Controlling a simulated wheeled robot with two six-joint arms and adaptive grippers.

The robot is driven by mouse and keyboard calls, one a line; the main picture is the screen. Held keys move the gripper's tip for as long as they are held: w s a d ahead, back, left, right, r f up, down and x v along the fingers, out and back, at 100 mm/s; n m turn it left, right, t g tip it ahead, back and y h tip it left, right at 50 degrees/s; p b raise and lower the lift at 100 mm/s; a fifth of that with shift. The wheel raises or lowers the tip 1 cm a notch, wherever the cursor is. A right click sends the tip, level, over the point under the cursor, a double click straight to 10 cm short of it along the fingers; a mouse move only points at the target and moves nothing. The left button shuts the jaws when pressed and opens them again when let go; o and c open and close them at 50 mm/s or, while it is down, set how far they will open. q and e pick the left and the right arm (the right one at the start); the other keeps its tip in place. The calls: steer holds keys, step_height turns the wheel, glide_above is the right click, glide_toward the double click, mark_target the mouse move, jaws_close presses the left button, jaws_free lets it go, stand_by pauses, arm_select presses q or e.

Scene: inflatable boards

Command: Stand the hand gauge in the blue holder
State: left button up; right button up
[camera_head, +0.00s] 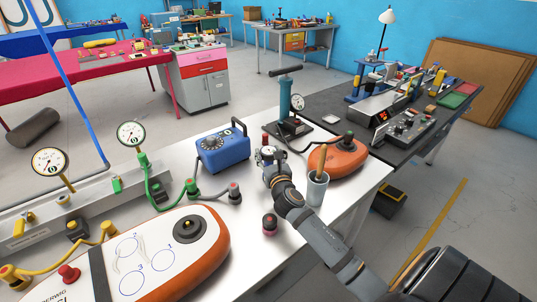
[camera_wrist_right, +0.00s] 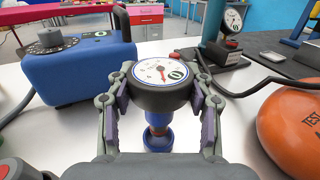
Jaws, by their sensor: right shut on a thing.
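The hand gauge (camera_wrist_right: 162,76), with a round white dial and dark rim, is between the fingers of my right gripper (camera_wrist_right: 160,100), which is shut on it. In the head view the gauge (camera_head: 267,152) shows at the end of my right gripper (camera_head: 269,164), above the white table. Under the dial a blue stem runs down to a reddish-brown lower part. A blue ring-shaped piece, seemingly the blue holder (camera_wrist_right: 158,142), shows directly below. I cannot tell whether the gauge's lower end is inside it or only above it. My left gripper is not in view.
A blue box with a knob (camera_head: 222,149) stands left of the gripper. A hand pump (camera_head: 288,105) with a gauge stands behind, and an orange unit (camera_head: 343,157) to the right.

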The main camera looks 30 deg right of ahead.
steer(key=shift+f+b, duration=0.8)
steer(key=shift+f, duration=0.55)
steer(key=o, duration=1.3)
steer(key=v, duration=1.2)
